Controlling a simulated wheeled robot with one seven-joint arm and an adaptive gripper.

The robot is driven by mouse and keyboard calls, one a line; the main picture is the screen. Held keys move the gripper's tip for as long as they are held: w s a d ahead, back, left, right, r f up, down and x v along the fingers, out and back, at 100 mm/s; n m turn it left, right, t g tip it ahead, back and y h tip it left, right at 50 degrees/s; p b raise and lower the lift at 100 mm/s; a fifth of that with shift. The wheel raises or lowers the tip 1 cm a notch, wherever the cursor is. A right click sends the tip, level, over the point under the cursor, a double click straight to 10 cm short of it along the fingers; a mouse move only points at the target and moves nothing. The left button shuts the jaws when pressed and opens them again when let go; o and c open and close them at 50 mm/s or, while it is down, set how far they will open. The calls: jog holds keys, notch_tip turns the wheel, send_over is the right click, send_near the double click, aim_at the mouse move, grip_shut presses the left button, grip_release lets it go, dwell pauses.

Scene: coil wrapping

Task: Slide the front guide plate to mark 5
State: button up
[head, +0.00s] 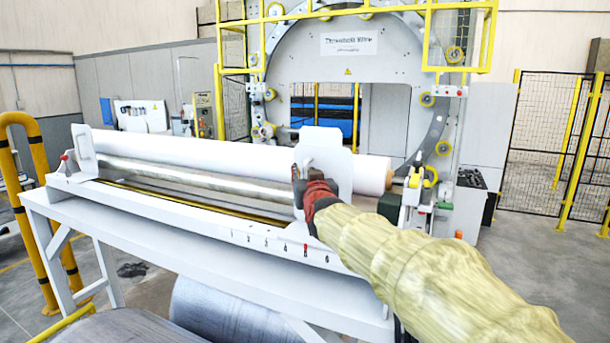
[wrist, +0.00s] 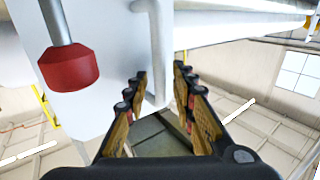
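The front guide plate (head: 327,148) is a pale upright plate standing across the white bench, near its right end. It also shows in the wrist view (wrist: 105,35), with a bent pale handle (wrist: 160,50) and a red knob (wrist: 68,69) on a metal rod. My gripper (head: 298,180) is at the plate in the head view. In the wrist view my gripper (wrist: 160,75) is open, its fingers either side of the handle with small gaps showing. The red mark 5 (head: 305,248) is on the bench's front scale, below the plate. The plate's exact reading is unclear.
A long white roll (head: 220,153) and a metal roller (head: 190,178) lie along the bench. Another upright plate (head: 83,150) stands at the left end. The ring machine (head: 300,60) is behind. Yellow posts (head: 35,150) stand at left. The rail left of the plate looks clear.

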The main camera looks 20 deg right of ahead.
jog(key=shift+s, duration=0.1)
jog(key=s+a, duration=0.2)
jog(key=s, duration=0.9)
jog(key=shift+s+a, duration=0.2)
jog(key=shift+s, duration=0.1)
